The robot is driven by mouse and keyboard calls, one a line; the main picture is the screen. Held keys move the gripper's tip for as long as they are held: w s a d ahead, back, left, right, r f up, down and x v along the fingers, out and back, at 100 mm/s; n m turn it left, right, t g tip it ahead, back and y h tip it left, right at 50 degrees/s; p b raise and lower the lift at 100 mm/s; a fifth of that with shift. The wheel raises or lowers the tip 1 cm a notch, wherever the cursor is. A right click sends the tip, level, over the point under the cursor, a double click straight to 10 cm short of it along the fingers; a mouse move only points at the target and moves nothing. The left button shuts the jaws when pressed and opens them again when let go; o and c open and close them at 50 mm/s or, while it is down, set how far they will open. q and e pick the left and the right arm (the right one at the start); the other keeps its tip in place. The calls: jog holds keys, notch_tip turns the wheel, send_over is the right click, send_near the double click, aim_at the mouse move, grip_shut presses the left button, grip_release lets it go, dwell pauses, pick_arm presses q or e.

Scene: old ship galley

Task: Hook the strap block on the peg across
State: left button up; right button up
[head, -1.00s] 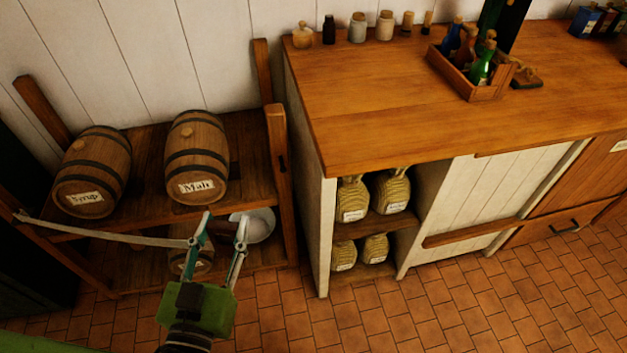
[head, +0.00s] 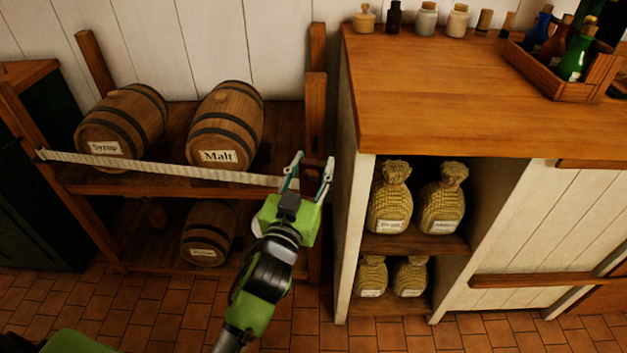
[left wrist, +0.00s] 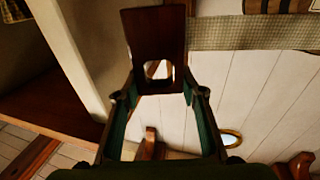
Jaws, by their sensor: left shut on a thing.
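The strap block (head: 314,172) is a dark reddish wooden piece at the right end of a pale strap (head: 160,168). The strap runs nearly straight from the rack's left post across the front of the barrels. My left gripper (head: 312,174) is shut on the block, in front of the rack's right post (head: 317,95). In the left wrist view the block (left wrist: 155,35) stands upright between the fingers, with a hole low in it, and the woven strap (left wrist: 250,35) lies behind at upper right. The peg cannot be made out; gripper and block cover that part of the post. My right gripper is out of view.
The rack holds a Syrup barrel (head: 122,120), a Malt barrel (head: 226,125) and a lower barrel (head: 208,235). Just right stands a counter (head: 450,90) with sacks (head: 392,200) on its shelves. Tiled floor (head: 370,330) is open in front.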

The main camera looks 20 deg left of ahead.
aim_at(314, 148)
pick_arm(q)
jog(key=shift+w, duration=0.55)
jog(key=w, duration=0.1)
jog(key=w+a+b, duration=0.1)
jog(key=w, duration=0.3)
jog(key=shift+a+f+b, duration=0.25)
jog(key=shift+f+b, duration=0.05)
jog(key=shift+f, duration=0.05)
jog(key=shift+w+a, duration=0.2)
jog(key=shift+w, duration=0.45)
jog(key=shift+w+a+f+b, duration=0.1)
jog(key=shift+w+a+b, duration=0.1)
jog(key=shift+w+b, duration=0.3)
jog(key=shift+w+a+f+b, duration=0.1)
jog(key=shift+w+a+b, duration=0.1)
jog(key=shift+w, duration=0.5)
jog(key=shift+w+a+f, duration=0.1)
jog(key=shift+w+f, duration=0.15)
jog(key=shift+w, duration=0.25)
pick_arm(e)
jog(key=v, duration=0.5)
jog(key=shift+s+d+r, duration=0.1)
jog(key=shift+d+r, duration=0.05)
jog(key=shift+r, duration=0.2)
pick_arm(q)
jog(key=shift+a+f, duration=0.1)
jog(key=shift+a, duration=0.05)
